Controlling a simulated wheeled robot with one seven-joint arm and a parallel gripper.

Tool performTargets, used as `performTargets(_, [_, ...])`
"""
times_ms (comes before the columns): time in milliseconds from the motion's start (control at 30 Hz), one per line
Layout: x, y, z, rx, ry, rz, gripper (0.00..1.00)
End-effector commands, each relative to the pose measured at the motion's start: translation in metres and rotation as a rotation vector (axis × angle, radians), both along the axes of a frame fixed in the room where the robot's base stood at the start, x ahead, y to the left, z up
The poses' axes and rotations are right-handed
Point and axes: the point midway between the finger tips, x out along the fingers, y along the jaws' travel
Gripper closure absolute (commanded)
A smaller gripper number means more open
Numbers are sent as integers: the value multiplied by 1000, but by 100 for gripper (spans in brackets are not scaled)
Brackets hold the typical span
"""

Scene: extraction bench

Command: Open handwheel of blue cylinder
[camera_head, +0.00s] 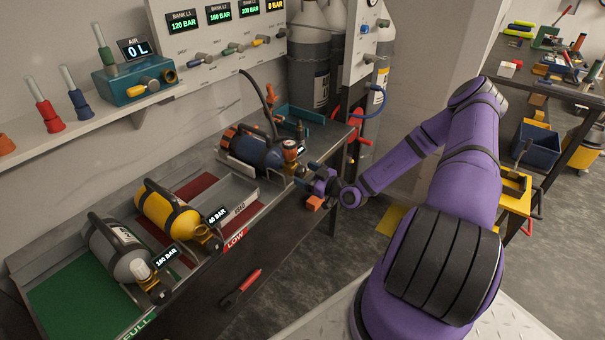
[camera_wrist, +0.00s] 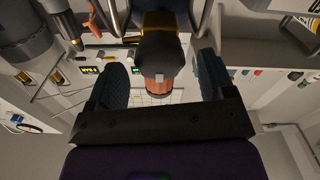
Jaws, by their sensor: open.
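The blue cylinder (camera_head: 262,153) lies on its side at the far end of the bench, with its valve end toward my arm. My gripper (camera_head: 304,176) is at that valve end, its jaws hard to make out in the head view. In the wrist view, my gripper (camera_wrist: 160,78) has its two dark jaws spread wide. A ribbed orange-brown handwheel (camera_wrist: 157,86) on a dark valve body shows between them, with gaps on both sides. I cannot tell how deep it sits between the jaws.
A yellow cylinder (camera_head: 167,215) and a grey cylinder (camera_head: 115,248) lie nearer on the bench. A grey tray (camera_head: 232,192) stands between the yellow and blue cylinders. A hose (camera_head: 262,94) rises behind the blue one. Large grey bottles (camera_head: 308,65) stand beyond the bench.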

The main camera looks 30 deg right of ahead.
Motion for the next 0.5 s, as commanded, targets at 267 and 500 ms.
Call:
performTargets(267, [16,6,0,0,0,0,24])
performTargets(500, [16,6,0,0,0,0,24])
